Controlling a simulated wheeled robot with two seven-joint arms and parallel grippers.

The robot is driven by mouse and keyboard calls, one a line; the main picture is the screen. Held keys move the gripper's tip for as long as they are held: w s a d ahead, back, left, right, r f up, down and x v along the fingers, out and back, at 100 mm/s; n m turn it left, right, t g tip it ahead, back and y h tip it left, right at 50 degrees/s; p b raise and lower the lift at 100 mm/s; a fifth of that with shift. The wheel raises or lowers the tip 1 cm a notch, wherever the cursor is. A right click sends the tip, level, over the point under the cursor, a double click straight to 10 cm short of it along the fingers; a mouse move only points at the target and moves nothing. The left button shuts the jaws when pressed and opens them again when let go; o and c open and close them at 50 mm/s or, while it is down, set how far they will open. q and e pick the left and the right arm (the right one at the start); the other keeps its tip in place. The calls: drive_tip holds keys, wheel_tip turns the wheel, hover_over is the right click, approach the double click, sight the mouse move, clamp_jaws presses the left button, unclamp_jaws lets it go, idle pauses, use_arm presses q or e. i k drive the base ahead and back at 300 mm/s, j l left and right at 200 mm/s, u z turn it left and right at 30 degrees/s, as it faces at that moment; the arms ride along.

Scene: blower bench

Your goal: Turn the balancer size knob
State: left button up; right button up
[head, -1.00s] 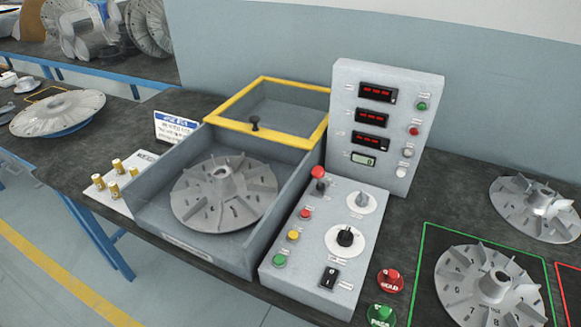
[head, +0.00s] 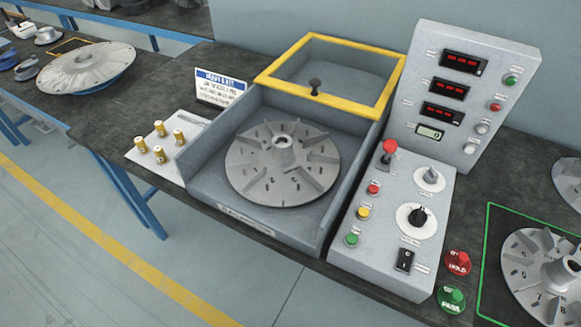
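The balancer's sloped control box (head: 388,230) stands right of the middle in the head view. It carries two knobs on round white dials: a grey knob (head: 431,176) higher up and a black knob (head: 417,216) below it. Their labels are too small to read, so I cannot tell which one is the size knob. A finned impeller (head: 282,163) lies in the open grey balancer housing (head: 218,193) to the left of the box. Neither of my grippers is in view.
A red-topped lever (head: 388,150), coloured buttons and a black rocker switch (head: 404,260) share the box. A display panel (head: 464,100) stands behind it. HOLD (head: 458,262) and PASS (head: 451,299) knobs and another impeller (head: 545,275) are to the right. Brass weights (head: 160,154) stand left.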

sight(418, 218)
drive_tip(key=z, duration=1.45)
